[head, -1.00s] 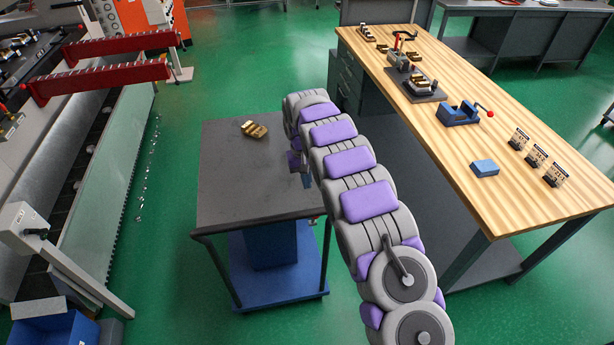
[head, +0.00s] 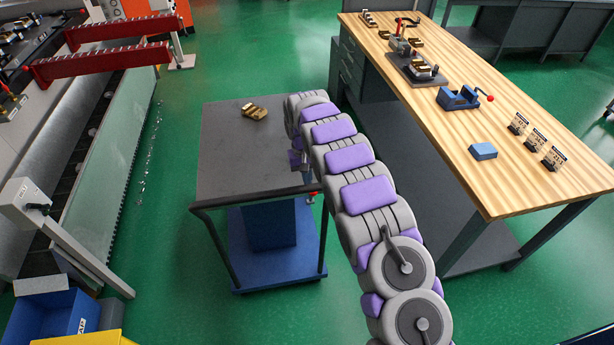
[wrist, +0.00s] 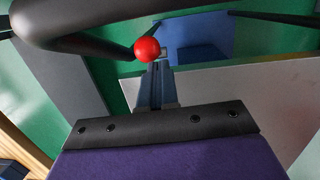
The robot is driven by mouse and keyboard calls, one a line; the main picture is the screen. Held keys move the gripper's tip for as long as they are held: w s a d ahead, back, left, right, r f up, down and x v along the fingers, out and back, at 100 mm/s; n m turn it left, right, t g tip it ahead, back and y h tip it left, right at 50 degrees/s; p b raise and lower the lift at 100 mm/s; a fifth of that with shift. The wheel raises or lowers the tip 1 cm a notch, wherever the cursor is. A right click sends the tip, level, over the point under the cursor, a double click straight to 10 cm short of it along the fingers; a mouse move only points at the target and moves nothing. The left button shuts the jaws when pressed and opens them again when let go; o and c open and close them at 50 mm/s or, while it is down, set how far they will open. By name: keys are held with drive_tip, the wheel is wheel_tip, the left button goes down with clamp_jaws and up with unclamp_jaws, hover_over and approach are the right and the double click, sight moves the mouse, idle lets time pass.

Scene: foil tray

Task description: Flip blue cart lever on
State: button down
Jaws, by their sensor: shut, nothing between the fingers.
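The cart has a dark grey top (head: 235,165) and a blue base (head: 275,268). It stands left of my arm in the head view. A small red knob (head: 312,198) shows at the cart's right edge, beside my arm. In the wrist view the red ball knob (wrist: 147,49) is just beyond my shut, empty fingers (wrist: 157,72). The ball appears close to the fingertips; I cannot tell whether they touch. The lever's shaft is hidden. In the head view my gripper (head: 299,160) is partly hidden by my arm, near the cart's right side.
A dark tube (wrist: 85,30) crosses the upper left of the wrist view, close to the ball. Brass parts (head: 254,111) lie on the cart top. A wooden workbench (head: 470,130) with a blue vise (head: 459,98) stands right. Machinery and a blue bin (head: 50,312) are left.

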sight(311, 194)
drive_tip(key=shift+s+d+p, duration=0.6)
drive_tip(key=shift+s+d, duration=0.4)
drive_tip(key=shift+s, duration=0.2)
drive_tip(key=shift+s+f, duration=0.2)
drive_tip(key=shift+s, duration=0.3)
drive_tip(key=shift+a, duration=0.3)
drive_tip(key=shift+d, duration=0.1)
